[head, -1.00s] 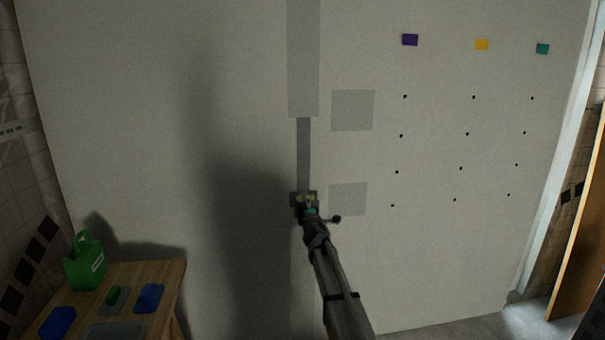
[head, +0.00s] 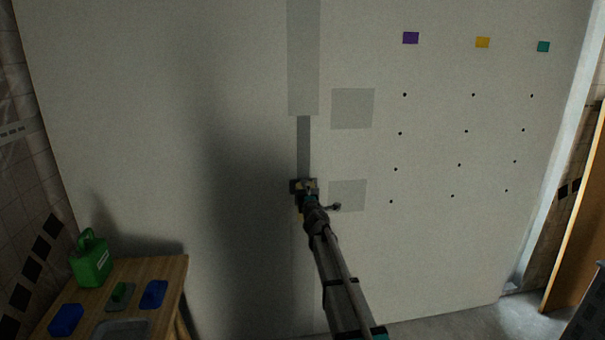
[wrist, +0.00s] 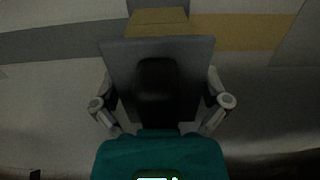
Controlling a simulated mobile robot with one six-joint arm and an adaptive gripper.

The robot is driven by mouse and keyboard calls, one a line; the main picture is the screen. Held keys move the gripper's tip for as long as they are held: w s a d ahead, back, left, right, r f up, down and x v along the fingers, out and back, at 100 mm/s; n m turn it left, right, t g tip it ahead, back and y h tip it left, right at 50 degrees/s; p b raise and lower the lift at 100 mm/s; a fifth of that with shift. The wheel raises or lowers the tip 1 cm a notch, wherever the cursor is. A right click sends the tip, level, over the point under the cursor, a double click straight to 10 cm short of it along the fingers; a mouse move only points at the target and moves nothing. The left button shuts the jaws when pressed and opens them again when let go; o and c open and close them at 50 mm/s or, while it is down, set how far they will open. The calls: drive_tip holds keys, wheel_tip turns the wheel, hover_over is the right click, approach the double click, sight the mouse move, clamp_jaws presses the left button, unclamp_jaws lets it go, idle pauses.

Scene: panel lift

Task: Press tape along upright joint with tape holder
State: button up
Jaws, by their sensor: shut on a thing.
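The upright joint shows as a dark grey strip (head: 303,145) on the pale wall panel, running up from my gripper to a wider grey band. My gripper (head: 307,196) is shut on the tape holder (head: 296,186), which is at the wall at the strip's lower end. In the wrist view the holder is a grey plate (wrist: 125,65) with a black grip (wrist: 157,90) between my fingers (wrist: 160,103). A tan-yellow strip (wrist: 245,32) lies right of the plate there, and the grey strip (wrist: 60,43) lies left. The plate hides the line between them, so contact is unclear.
Two grey squares (head: 352,108) and rows of dark dots are right of the joint. A wooden table (head: 172,275) at lower left bears a green container (head: 92,263) and blue items (head: 153,294). The wall left of the joint is clear.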

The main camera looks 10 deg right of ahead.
drive_tip(key=shift+r+p, duration=2.65)
drive_tip(key=shift+r, duration=0.2)
drive_tip(key=shift+w+r, duration=0.1)
wheel_tip(320, 180, up, 6)
drive_tip(key=p, duration=0.5)
drive_tip(key=shift+f+p, duration=0.25)
drive_tip(key=shift+p, duration=0.1)
wheel_tip(320, 180, up, 6)
drive_tip(key=p, duration=0.5)
drive_tip(key=shift+f+p, duration=0.1)
drive_tip(key=shift+p, duration=0.3)
wheel_tip(320, 180, up, 6)
drive_tip(key=p, duration=0.5)
drive_tip(key=shift+f+p, duration=0.15)
drive_tip(key=shift+p, duration=0.2)
wheel_tip(320, 180, up, 6)
drive_tip(key=p, duration=0.5)
drive_tip(key=shift+f+p, duration=0.1)
drive_tip(key=shift+p, duration=0.3)
